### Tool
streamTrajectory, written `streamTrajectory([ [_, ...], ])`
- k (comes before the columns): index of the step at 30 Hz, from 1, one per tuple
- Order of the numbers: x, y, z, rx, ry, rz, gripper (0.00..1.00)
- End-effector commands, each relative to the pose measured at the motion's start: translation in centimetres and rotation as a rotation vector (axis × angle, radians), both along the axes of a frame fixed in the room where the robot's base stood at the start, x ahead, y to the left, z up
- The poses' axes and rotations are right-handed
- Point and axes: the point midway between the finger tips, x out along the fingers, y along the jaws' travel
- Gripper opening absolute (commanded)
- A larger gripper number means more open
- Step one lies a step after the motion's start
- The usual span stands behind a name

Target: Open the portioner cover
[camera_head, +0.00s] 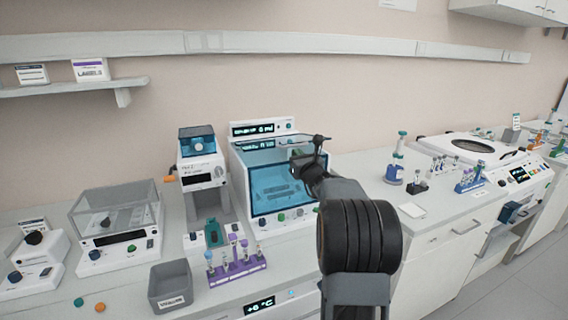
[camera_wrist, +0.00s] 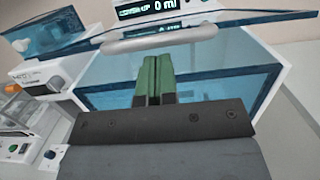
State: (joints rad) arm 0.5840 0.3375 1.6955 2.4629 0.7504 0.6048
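The portioner (camera_head: 236,170) is a white machine on the bench with a lit display reading 0 ml and a blue see-through cover (camera_head: 285,185). In the wrist view the blue panel of the cover (camera_wrist: 240,22) crosses the top, with a pale handle bar (camera_wrist: 160,38) along its edge. My gripper (camera_head: 306,150) is at the upper right of the cover. Its green fingers (camera_wrist: 158,62) are together, with their tips just below the handle bar. I see nothing between them, and cannot tell whether they touch the bar. My arm hides the machine's right side.
Left of the portioner stands a white device with a blue top (camera_head: 198,140). In front are a purple tube rack (camera_head: 236,266) and a grey bin (camera_head: 172,290). A clear-lidded box device (camera_head: 115,215) is further left. A blue-based stand (camera_head: 395,172) and a centrifuge-like machine (camera_head: 470,148) are on the right.

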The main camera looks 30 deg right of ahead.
Motion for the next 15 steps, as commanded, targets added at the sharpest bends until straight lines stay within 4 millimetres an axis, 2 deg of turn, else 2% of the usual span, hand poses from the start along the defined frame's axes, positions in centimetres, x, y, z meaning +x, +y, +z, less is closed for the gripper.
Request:
streamTrajectory([
  [8,0.1,0.0,0.5,-0.001,-0.002,0.001,0.00],
  [15,0.9,-0.1,2.3,-0.002,-0.002,0.001,0.00],
])
